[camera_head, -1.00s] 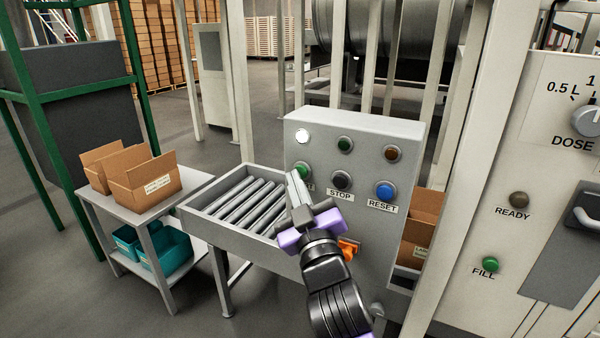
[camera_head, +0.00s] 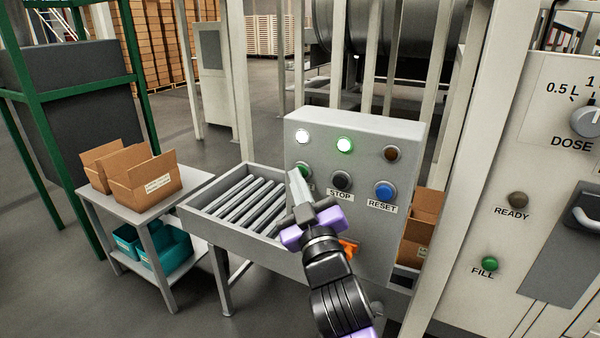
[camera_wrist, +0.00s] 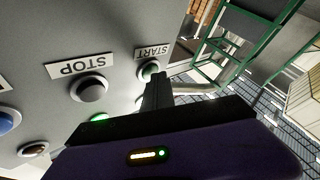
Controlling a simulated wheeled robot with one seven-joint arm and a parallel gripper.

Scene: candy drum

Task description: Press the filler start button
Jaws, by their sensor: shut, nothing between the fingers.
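A light grey control box (camera_head: 350,235) stands in the middle of the head view. Its green START button (camera_head: 306,168) is partly hidden behind my gripper (camera_head: 296,176). The button also shows in the wrist view (camera_wrist: 149,69), beside the START label. My gripper is shut and empty. Its fingertips overlap the button's edge in the wrist view (camera_wrist: 155,80); I cannot tell whether they touch it. The white lamp (camera_head: 303,136) and the green lamp (camera_head: 344,145) are lit. A separate green FILL button (camera_head: 490,264) is on the right-hand panel.
The black STOP button (camera_head: 342,181) and blue RESET button (camera_head: 385,191) are close to the right of START. An unlit amber lamp (camera_head: 391,154) sits above RESET. A roller conveyor (camera_head: 240,203) is at left, and a side table (camera_head: 150,212) holds open cartons.

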